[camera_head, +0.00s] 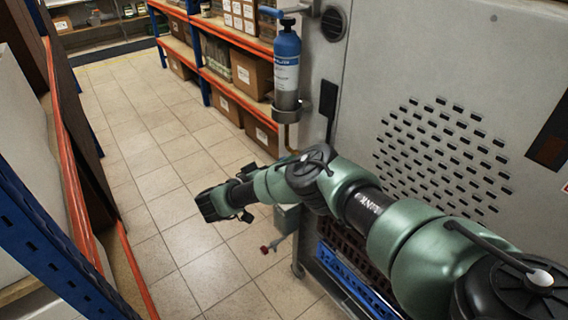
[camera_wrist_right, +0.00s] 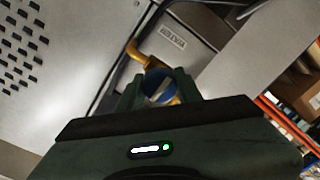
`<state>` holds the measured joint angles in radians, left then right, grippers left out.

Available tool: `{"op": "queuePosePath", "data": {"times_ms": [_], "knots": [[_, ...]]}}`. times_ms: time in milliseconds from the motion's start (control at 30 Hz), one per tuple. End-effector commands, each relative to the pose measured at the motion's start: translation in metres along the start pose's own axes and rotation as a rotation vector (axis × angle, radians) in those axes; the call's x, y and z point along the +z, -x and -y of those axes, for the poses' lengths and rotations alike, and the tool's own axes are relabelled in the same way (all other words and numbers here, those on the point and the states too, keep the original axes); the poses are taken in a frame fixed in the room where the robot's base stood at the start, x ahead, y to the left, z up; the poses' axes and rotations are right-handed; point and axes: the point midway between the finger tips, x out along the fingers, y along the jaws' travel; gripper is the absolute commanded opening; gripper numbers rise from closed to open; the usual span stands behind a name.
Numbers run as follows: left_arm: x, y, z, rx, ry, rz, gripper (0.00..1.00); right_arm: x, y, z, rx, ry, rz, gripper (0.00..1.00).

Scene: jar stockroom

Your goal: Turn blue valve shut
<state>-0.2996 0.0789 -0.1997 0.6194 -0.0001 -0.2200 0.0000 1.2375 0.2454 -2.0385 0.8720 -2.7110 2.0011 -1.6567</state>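The blue valve (camera_wrist_right: 154,84) is a round blue part with a pale middle in the right wrist view, beside a yellow pipe (camera_wrist_right: 146,54). In that view, the two fingers of my right gripper (camera_wrist_right: 160,90) are apart, one on each side of the valve. Whether they touch it is not clear. In the head view, my right gripper (camera_head: 212,205) is low over the aisle at the end of my outstretched arm. I cannot make out the valve there. My left gripper is in neither view.
A blue and grey gas cylinder (camera_head: 287,75) hangs on the perforated grey cabinet (camera_head: 375,70). A small grey box (camera_head: 287,217) and a red knob (camera_head: 265,249) are below. Racks with boxes (camera_head: 250,72) stand behind; another rack (camera_head: 40,235) is at left. The tiled aisle (camera_head: 150,165) is clear.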

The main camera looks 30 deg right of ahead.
Motion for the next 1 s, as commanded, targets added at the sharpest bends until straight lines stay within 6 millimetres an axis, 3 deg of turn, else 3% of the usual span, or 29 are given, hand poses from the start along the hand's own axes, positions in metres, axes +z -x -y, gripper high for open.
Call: {"op": "queuePosePath", "data": {"times_ms": [367, 1000], "knots": [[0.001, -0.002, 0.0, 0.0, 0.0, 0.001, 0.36, 0.001, 0.001, 0.001, 0.001, -0.081, -0.004, 0.0], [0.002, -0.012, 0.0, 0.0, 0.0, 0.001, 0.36, 0.002, 0.001, 0.001, 0.023, -0.638, -0.025, 0.0]]}}
